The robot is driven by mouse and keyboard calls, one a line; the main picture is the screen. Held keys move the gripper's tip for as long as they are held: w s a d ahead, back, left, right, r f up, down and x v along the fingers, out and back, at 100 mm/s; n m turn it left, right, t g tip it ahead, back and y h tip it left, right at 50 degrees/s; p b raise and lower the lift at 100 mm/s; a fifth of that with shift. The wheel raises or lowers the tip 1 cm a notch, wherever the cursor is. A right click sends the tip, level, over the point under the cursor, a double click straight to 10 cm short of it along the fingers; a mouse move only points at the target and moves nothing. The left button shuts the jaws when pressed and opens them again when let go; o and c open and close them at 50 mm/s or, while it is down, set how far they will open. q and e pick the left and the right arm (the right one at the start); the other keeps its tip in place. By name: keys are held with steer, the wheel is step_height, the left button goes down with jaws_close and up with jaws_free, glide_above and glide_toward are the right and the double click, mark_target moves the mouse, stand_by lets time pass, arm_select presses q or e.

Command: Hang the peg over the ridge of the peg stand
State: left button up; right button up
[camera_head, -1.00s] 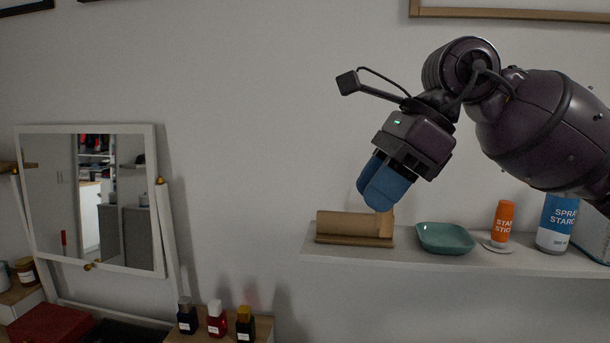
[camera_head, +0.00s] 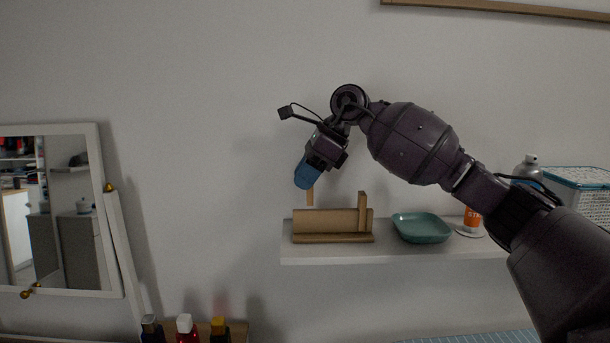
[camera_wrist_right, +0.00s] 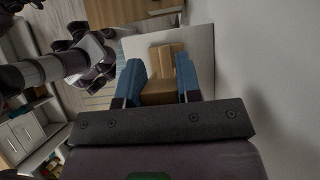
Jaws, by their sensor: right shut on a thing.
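The wooden peg stand (camera_head: 325,222) sits at the left end of the white wall shelf, its long ridge running left to right. A wooden upright (camera_head: 362,212) rises at its right end; I cannot tell whether it is part of the stand. My right gripper (camera_head: 304,184) has blue fingers shut on a narrow wooden peg (camera_head: 310,197), tilted down above the left part of the stand. Whether the peg touches the ridge is unclear. In the right wrist view, brown wood (camera_wrist_right: 158,92) shows between the fingers (camera_wrist_right: 160,85).
A teal dish (camera_head: 421,228) stands right of the stand on the shelf (camera_head: 400,252). A mirror (camera_head: 75,220) and several small bottles (camera_head: 185,328) are at lower left.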

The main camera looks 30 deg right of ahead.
mark_target(298, 210)
steer(key=shift+f, duration=0.1)
stand_by(0.4)
steer(key=shift+f, duration=0.2)
steer(key=shift+f+b, duration=0.2)
steer(key=shift+b, duration=0.1)
steer(key=shift+f+b, duration=1.35)
steer(key=shift+f, duration=0.95)
steer(key=o, duration=1)
